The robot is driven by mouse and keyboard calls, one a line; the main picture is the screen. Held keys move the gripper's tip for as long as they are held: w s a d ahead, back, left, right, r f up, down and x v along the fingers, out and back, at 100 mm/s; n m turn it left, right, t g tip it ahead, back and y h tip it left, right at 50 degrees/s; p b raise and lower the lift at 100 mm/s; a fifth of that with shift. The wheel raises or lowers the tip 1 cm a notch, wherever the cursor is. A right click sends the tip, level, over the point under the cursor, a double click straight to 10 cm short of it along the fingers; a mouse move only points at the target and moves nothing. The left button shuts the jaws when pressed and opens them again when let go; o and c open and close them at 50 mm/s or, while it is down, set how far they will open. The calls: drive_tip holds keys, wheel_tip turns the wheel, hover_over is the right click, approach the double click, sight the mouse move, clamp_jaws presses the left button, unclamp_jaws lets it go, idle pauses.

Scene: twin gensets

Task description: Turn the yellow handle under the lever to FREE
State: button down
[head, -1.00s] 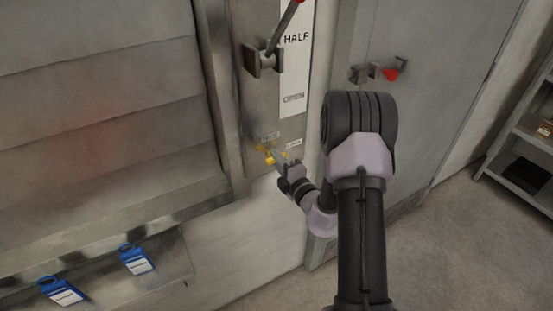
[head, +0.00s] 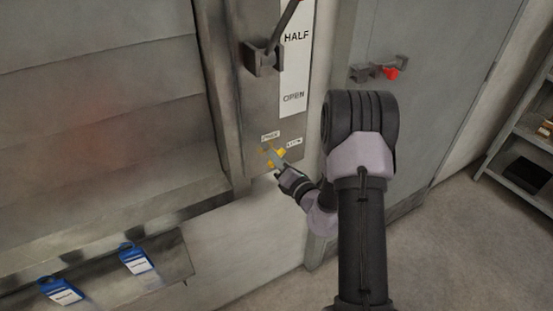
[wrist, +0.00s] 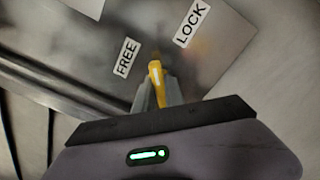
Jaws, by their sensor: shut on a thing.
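The yellow handle (head: 277,154) is on the grey panel below the lever (head: 264,58). In the wrist view the handle (wrist: 156,74) sits between my fingers. My gripper (head: 275,161) is shut on it; the fingers (wrist: 158,95) hide part of the handle. The FREE label (wrist: 126,57) is up and left of the handle in the wrist view, and the LOCK label (wrist: 193,23) is up and right. In the head view the FREE label (head: 270,136) and LOCK label (head: 294,143) are small and blurred. I cannot tell the handle's exact angle.
A white strip (head: 295,65) reading HALF and OPEN runs beside the lever. Blue tags (head: 137,259) hang at a ledge at lower left. A grey door (head: 430,90) with a red-ended latch (head: 390,72) is to the right, and a shelf (head: 520,180) stands far right.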

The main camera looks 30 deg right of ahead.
drive_tip(key=n+b, duration=0.1)
drive_tip(key=n, duration=0.4)
drive_tip(key=shift+f+b, duration=0.1)
drive_tip(key=shift+b, duration=0.3)
drive_tip(key=shift+n+b, duration=0.85)
drive_tip(key=shift+n, duration=1.45)
drive_tip(key=c, duration=1.4)
unclamp_jaws()
drive_tip(key=shift+c, duration=0.2)
drive_tip(key=shift+s, duration=0.1)
